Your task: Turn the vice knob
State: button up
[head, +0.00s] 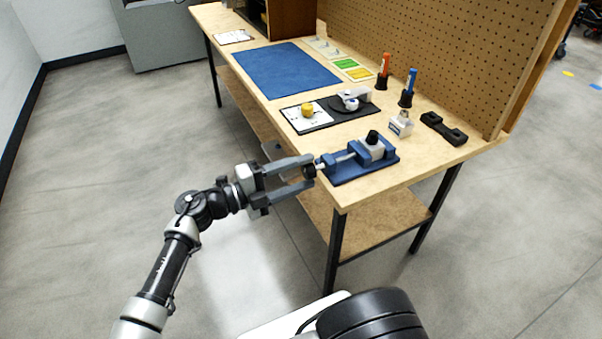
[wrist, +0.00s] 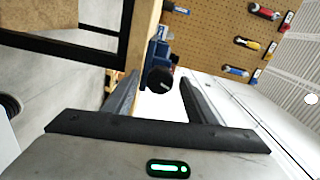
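The blue vice (head: 372,154) sits on the near right end of the wooden workbench, with its screw pointing left over the front edge. Its round black knob (head: 309,172) is at the end of that screw. In the wrist view the knob (wrist: 160,80) faces the camera between my two fingers, with a gap on each side. My gripper (head: 311,172) is open at the knob, one finger above and one below in the head view. The fingers appear not to touch it.
A pegboard (head: 440,50) stands behind. The floor in front is clear.

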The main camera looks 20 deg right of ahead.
jog(key=a, duration=1.7)
jog(key=shift+s+a, duration=0.2)
jog(key=shift+s, duration=0.15)
